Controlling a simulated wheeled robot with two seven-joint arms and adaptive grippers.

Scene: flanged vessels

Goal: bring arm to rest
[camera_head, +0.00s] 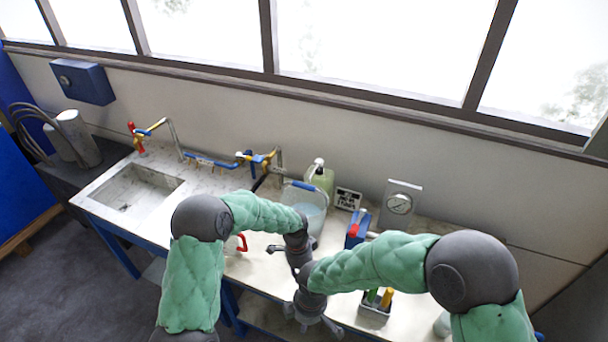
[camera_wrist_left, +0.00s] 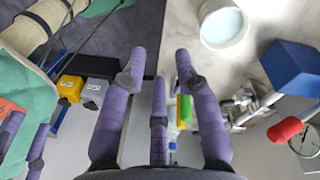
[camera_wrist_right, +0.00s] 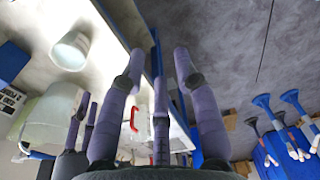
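My left arm comes in from the left in the head view, and its dark gripper (camera_head: 299,250) is over the counter's front part. My right arm comes in from the right, and its gripper (camera_head: 311,310) is just in front of the left one, at the counter's front edge. The two overlap in this view, so I cannot tell whether they touch. In the left wrist view the left gripper's purple fingers (camera_wrist_left: 160,65) are spread with nothing between them. In the right wrist view the right gripper's fingers (camera_wrist_right: 160,65) are also spread and empty.
The counter (camera_head: 245,268) carries a sink (camera_head: 140,190), a translucent bucket (camera_head: 309,205), a green bottle (camera_head: 321,178), a blue box (camera_head: 357,226) and a holder (camera_head: 373,312) with coloured handles. A red handle (camera_head: 242,243) is beside my left forearm. Floor is open at left.

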